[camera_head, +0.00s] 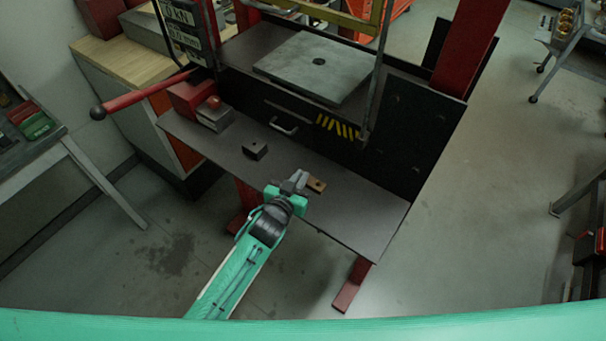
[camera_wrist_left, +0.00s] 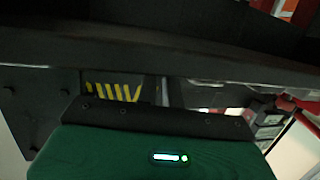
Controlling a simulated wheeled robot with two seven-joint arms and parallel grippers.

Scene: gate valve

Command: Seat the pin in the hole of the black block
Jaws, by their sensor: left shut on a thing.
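The black block (camera_head: 255,150) sits on the dark shelf (camera_head: 345,212), with a small dark hole in its top. My left gripper (camera_head: 298,180) is low over the shelf, to the right of the black block and nearer the front edge, apart from it. It is shut on the pin, which its fingers mostly hide; I cannot tell the pin's tilt. A small brown block (camera_head: 316,185) lies just right of the fingertips. The left wrist view shows my green gripper housing and no fingertips or pin. My right gripper is in neither view.
A grey plate (camera_head: 316,66) with a hole lies on the press bed behind the shelf. A red box (camera_head: 192,97) and a grey block (camera_head: 215,117) stand at the shelf's left end. A red lever (camera_head: 145,95) sticks out left. The shelf's right part is clear.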

